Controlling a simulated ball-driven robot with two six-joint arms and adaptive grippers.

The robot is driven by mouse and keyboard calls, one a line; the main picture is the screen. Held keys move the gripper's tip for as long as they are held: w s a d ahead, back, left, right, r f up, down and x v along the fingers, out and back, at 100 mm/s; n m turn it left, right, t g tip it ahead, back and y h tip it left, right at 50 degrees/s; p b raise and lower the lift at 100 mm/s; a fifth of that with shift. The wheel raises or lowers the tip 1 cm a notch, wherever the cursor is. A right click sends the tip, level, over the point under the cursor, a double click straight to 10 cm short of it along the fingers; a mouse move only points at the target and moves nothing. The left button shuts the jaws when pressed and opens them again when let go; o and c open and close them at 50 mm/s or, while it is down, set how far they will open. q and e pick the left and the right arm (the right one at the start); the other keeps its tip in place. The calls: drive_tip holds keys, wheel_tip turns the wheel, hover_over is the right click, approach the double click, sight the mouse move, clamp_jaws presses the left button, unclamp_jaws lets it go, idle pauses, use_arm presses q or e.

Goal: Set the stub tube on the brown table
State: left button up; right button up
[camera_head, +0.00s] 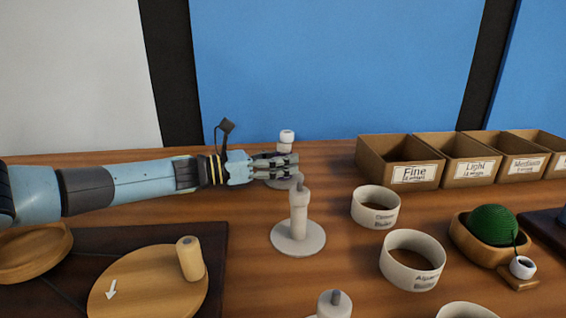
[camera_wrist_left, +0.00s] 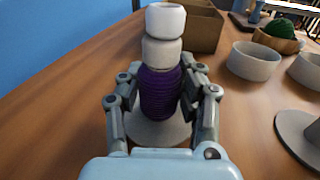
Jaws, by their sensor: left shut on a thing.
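My left gripper (camera_head: 291,165) reaches in from the left, behind the front grey peg stand (camera_head: 299,213). In the wrist view my left gripper (camera_wrist_left: 163,105) is shut on a purple-wound tube (camera_wrist_left: 160,92) with a pale upper end (camera_wrist_left: 162,52). A white ring-like top (camera_wrist_left: 166,20) sits above that; it also shows over the fingers in the head view (camera_head: 287,136). A round grey base (camera_wrist_left: 158,131) lies below the purple winding; whether they touch is hidden. I cannot tell whether this is the stub tube. The brown table (camera_head: 330,165) lies beneath. My right gripper is not in view.
A tan cylinder (camera_head: 190,258) stands on a round wooden board (camera_head: 135,292). White ring bowls (camera_head: 376,212) (camera_head: 411,270) and a green ball (camera_head: 493,228) in a wooden bowl are at right. Labelled boxes (camera_head: 400,170) line the back right. Bare table lies left of them.

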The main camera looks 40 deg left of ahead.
use_arm(q)
drive_tip(key=shift+f, duration=0.15)
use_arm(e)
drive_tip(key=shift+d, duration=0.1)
use_arm(q)
drive_tip(key=o, duration=1)
drive_tip(key=shift+c, duration=0.2)
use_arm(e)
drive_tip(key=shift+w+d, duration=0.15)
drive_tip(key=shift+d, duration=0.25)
